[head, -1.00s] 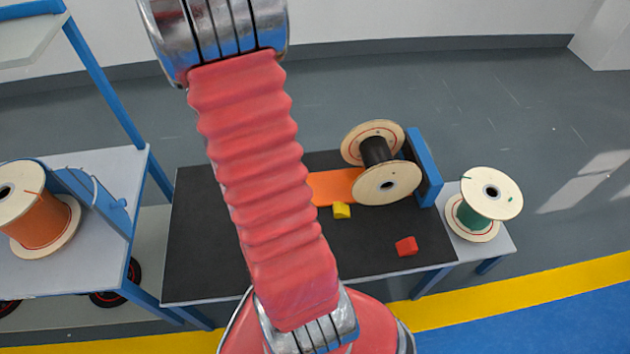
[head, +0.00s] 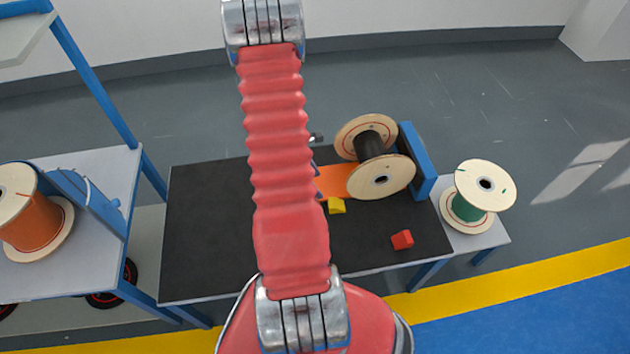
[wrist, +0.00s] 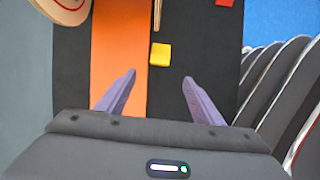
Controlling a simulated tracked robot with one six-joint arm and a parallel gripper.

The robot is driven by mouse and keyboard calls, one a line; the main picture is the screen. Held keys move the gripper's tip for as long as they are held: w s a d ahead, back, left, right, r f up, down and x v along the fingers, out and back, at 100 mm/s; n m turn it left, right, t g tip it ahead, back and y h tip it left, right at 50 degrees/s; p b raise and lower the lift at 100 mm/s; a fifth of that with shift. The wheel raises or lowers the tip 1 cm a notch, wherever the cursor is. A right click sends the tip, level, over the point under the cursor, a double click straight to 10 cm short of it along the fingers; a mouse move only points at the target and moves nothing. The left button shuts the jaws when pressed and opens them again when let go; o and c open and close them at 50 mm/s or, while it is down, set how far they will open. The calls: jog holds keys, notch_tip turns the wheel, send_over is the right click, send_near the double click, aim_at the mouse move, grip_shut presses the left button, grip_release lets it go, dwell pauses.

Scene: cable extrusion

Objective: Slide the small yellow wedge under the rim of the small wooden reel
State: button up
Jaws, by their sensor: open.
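The small yellow wedge (head: 336,206) lies on the black table mat beside the orange strip. It also shows in the wrist view (wrist: 160,56), ahead of and between my fingertips. The small wooden reel (head: 381,177) with black cable lies on its side on the orange strip, behind and right of the wedge. Part of its rim shows at the top left of the wrist view (wrist: 62,8). The wedge is apart from the reel's rim. My gripper (wrist: 158,78) is open and empty, its two purple fingers spread above the mat and strip. My arm hides most of it in the head view.
A red block (head: 402,240) sits on the mat to the right. A green-wound reel (head: 479,192) stands on the right side table, an orange-wound reel (head: 32,222) on the left bench. The mat's left part is clear.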

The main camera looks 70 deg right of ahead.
aim_at(332, 203)
jog(key=shift+x, duration=6.85)
jog(key=shift+w, duration=0.1)
jog(key=c, duration=1.2)
jog(key=shift+o, duration=0.2)
